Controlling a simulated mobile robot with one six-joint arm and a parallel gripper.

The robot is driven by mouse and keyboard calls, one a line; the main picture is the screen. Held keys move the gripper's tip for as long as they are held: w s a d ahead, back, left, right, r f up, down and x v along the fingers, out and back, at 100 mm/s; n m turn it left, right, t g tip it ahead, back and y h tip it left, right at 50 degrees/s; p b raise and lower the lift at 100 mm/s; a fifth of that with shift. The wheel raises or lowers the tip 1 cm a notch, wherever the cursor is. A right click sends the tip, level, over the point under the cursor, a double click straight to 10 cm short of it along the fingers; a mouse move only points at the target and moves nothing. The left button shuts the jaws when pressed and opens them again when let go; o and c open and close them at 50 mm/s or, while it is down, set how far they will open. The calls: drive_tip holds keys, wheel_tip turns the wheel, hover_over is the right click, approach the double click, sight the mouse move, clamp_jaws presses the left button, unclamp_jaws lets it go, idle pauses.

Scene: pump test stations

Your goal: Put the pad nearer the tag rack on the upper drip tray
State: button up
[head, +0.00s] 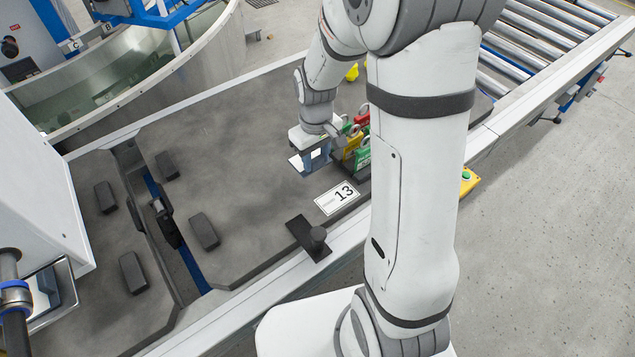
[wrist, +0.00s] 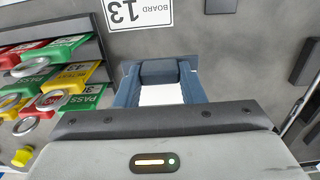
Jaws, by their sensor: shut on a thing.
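My gripper (wrist: 160,72) has blue fingers and points down over the dark grey bench, just left of the tag rack. A flat white piece (wrist: 161,94), which looks like the pad, shows between the fingers. Its white edge also shows beside the fingers in the head view (head: 297,164). The fingers are shut on it; whether it touches the bench is unclear. The tag rack holds red, yellow and green tags (head: 355,150); they fill the left of the wrist view (wrist: 45,85). I cannot make out a drip tray for certain.
Several dark blocks (head: 205,232) lie on the bench, around a slot with a blue strip (head: 165,215). A roller conveyor (head: 525,60) stands at upper right.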

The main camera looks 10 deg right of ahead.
sight(316, 191)
wheel_tip(316, 191, down, 10)
drive_tip(key=shift+r+b, duration=0.25)
drive_tip(key=shift+b, duration=0.35)
drive_tip(key=shift+f, duration=0.2)
drive_tip(key=o, duration=1)
